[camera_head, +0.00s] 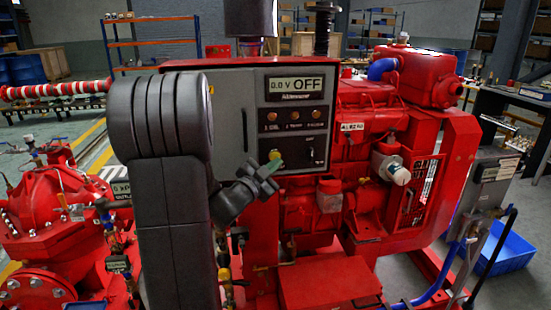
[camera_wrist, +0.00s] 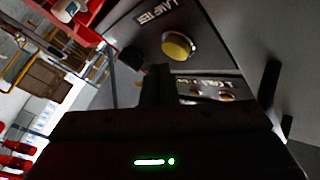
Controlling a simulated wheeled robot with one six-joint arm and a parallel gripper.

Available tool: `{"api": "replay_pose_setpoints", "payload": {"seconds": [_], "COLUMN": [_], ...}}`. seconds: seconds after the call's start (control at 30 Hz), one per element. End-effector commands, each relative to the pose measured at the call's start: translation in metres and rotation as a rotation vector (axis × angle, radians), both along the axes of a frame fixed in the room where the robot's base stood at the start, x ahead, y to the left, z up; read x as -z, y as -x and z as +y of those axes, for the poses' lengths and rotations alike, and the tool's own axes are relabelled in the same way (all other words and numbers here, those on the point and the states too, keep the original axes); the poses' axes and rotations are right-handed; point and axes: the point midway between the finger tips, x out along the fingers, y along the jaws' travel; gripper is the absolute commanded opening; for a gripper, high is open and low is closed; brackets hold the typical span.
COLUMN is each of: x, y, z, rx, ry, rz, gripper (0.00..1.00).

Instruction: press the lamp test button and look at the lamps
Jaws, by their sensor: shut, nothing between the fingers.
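The lamp test button (camera_wrist: 178,46) is a round yellow knob on the grey panel, beside a plate lettered "LAMP TES" (camera_wrist: 158,18). It also shows in the head view (camera_head: 274,154), low on the control panel face. My gripper (camera_wrist: 156,72) is shut and empty, its dark fingertips close to the button; whether they touch it I cannot tell. In the head view my gripper (camera_head: 271,167) is just below the button. Three small lamps, left (camera_head: 271,115), middle (camera_head: 294,114) and right (camera_head: 317,114), sit under the "0.0 V OFF" display (camera_head: 295,86). They look dull amber-brown, not clearly lit.
A black switch (camera_head: 311,152) is right of the button on the panel. The red engine (camera_head: 395,120) stands right of the panel, and a red pump (camera_head: 35,215) with gauges is at the left. A blue crate (camera_head: 507,248) lies on the floor at right.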

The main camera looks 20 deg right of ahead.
Motion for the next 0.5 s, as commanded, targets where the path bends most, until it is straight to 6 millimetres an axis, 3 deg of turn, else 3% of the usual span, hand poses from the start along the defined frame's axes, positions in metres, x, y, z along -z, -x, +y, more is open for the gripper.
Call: {"api": "replay_pose_setpoints", "payload": {"seconds": [0.5], "x": [0.0001], "y": [-0.0082], "z": [-0.0020], "rx": [0.000], "ry": [0.000], "rz": [0.000], "gripper": [0.00]}}
